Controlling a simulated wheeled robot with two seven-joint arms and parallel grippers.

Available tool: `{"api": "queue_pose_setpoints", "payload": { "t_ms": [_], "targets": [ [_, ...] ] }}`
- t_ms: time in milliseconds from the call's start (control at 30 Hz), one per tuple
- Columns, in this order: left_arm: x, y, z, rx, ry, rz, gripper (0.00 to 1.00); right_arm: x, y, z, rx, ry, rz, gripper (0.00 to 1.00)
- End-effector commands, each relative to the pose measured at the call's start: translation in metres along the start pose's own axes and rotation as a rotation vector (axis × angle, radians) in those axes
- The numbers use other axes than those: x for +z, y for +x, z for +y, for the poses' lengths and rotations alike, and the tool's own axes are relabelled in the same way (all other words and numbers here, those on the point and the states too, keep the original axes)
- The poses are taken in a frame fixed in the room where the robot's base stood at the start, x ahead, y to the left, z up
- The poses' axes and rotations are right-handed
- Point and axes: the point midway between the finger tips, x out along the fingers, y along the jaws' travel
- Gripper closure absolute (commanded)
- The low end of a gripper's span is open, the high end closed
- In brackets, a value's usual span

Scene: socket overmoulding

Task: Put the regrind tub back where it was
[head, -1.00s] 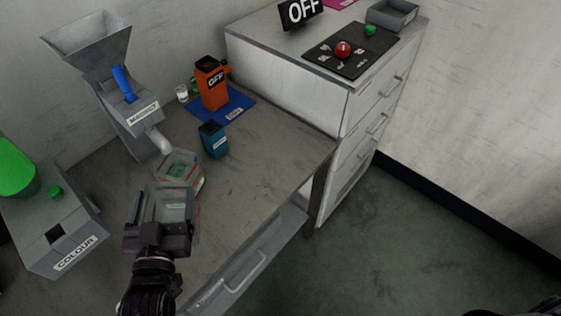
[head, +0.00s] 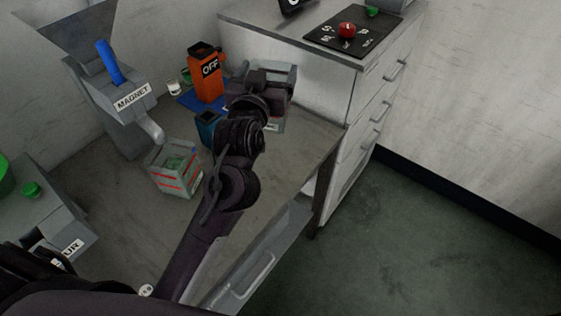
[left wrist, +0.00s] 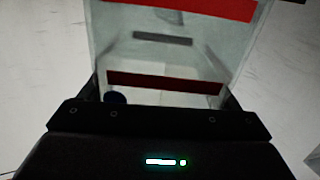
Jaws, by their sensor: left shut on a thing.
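My left gripper (head: 262,84) is shut on a clear tub (head: 284,74) with red bands, held by the wall of the drawer cabinet at the table's right end. In the left wrist view the same tub (left wrist: 170,55) fills the space between the fingers and looks empty. I cannot read any name on it. A second clear tub (head: 176,170) with red bands and green bits inside stands under the spout of the magnet unit. My gripper and arm hide part of the held tub and the table beneath it. My right gripper is out of view.
The magnet hopper (head: 122,92) stands at the back left. A teal container (head: 206,130) is close beside my arm. The front right tabletop (head: 285,165) is clear. A white drawer cabinet (head: 300,48) borders the table.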

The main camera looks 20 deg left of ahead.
Motion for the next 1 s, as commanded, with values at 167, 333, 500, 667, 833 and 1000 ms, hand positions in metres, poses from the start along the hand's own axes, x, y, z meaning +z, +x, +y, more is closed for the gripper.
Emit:
{"api": "queue_pose_setpoints", "payload": {
  "t_ms": [167,333,500,667,833,1000],
  "targets": [
    [-0.024,0.020,0.011,0.022,-0.016,0.003,0.66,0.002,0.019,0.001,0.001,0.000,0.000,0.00],
    [-0.037,0.027,0.017,0.036,-0.020,-0.001,0.66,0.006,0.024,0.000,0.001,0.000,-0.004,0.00],
    [-0.018,0.029,0.017,0.038,-0.018,-0.010,0.66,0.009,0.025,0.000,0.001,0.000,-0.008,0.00],
    [0.024,0.028,0.016,0.039,-0.016,-0.012,0.66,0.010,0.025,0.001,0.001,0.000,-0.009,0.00],
    [0.069,0.029,0.016,0.040,-0.017,-0.011,0.66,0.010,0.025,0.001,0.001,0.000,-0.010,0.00],
    [0.103,0.029,0.015,0.039,-0.018,-0.006,0.66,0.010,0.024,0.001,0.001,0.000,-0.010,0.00]
  ]
}}
